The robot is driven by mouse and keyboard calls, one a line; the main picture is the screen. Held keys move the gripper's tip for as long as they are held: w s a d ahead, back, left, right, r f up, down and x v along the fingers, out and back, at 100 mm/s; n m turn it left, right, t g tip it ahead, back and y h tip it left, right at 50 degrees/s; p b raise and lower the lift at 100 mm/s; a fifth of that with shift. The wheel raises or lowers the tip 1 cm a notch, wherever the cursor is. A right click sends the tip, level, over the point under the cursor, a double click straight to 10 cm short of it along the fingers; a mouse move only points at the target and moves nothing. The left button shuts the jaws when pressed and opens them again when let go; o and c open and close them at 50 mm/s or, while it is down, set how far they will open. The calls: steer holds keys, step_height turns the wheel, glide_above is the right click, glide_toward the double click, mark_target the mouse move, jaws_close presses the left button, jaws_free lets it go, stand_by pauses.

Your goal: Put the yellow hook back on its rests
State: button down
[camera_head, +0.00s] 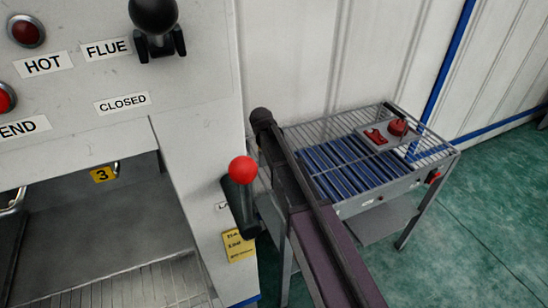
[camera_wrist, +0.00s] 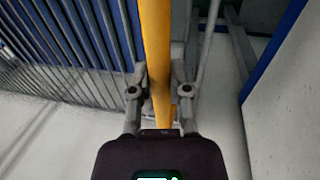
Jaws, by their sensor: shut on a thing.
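In the wrist view, the yellow hook (camera_wrist: 156,45) shows as a long, straight yellow bar running from the top edge down between the fingers. My gripper (camera_wrist: 158,88) is shut on this bar, with one grey finger on each side. The lower end of the bar passes behind the dark gripper body, and a small yellow projection shows beside the right finger. The upper end runs out of the picture. In the head view I cannot make out the hook or my gripper's fingers. I cannot identify the rests in either view.
In the head view, a roller table (camera_head: 345,165) with blue rollers and a wire guard stands by the wall, red parts (camera_head: 398,127) on it. A grey panel cabinet (camera_head: 190,60) fills the left, with a red-ball lever (camera_head: 243,168) at its edge. Green floor (camera_head: 480,230) is clear at right.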

steer(key=shift+f, duration=0.1)
steer(key=c, duration=0.6)
jaws_free()
steer(key=shift+r, duration=0.2)
steer(key=shift+r+p, duration=0.75)
steer(key=shift+p, duration=0.15)
steer(key=p+v, duration=1.1)
steer(key=shift+r, duration=0.15)
